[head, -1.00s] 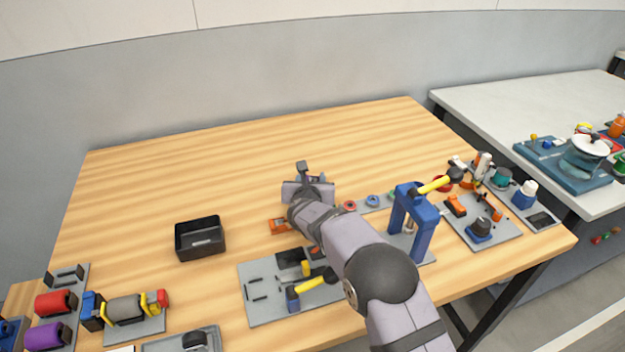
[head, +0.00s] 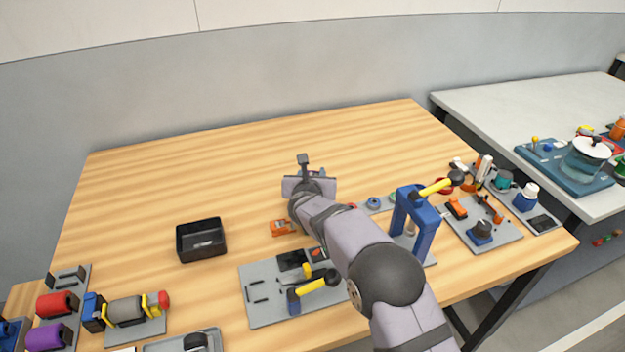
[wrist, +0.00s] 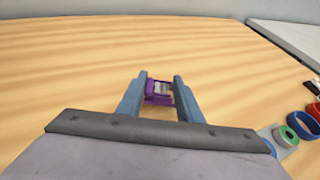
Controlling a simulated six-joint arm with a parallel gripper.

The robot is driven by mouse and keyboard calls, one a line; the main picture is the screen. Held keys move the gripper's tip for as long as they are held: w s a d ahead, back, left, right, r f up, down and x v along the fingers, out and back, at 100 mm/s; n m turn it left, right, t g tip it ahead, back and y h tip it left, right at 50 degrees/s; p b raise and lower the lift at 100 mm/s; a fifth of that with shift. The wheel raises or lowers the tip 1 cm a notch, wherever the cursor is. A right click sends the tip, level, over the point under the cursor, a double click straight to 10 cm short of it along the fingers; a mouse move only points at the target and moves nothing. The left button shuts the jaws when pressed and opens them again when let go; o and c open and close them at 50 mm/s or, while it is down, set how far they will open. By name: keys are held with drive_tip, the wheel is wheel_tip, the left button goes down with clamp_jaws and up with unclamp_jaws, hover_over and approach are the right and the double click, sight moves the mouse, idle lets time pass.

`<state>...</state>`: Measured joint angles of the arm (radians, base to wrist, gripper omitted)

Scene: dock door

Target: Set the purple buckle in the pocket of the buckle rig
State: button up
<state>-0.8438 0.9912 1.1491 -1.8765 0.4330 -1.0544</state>
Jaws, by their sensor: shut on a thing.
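The purple buckle (wrist: 159,92) is between the two blue-grey fingers of my gripper (wrist: 160,84) in the wrist view, and my gripper is shut on it. In the head view my gripper (head: 309,178) is over the middle of the table, and my wrist hides the buckle. I cannot tell which of the fixtures is the buckle rig. A grey fixture plate (head: 262,312) with black slots and a black block lies in front of my arm, partly hidden by it.
A black open bin (head: 201,240) stands left of my arm. An orange part (head: 281,228) lies beside my wrist. A blue arch-shaped stand (head: 424,222) rises right of my forearm. Coloured rings (head: 374,202) sit on a strip behind it.

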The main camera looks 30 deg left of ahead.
wheel_tip(320, 180, up, 8)
drive_tip(key=shift+f+p, duration=0.15)
drive_tip(key=shift+p, duration=0.55)
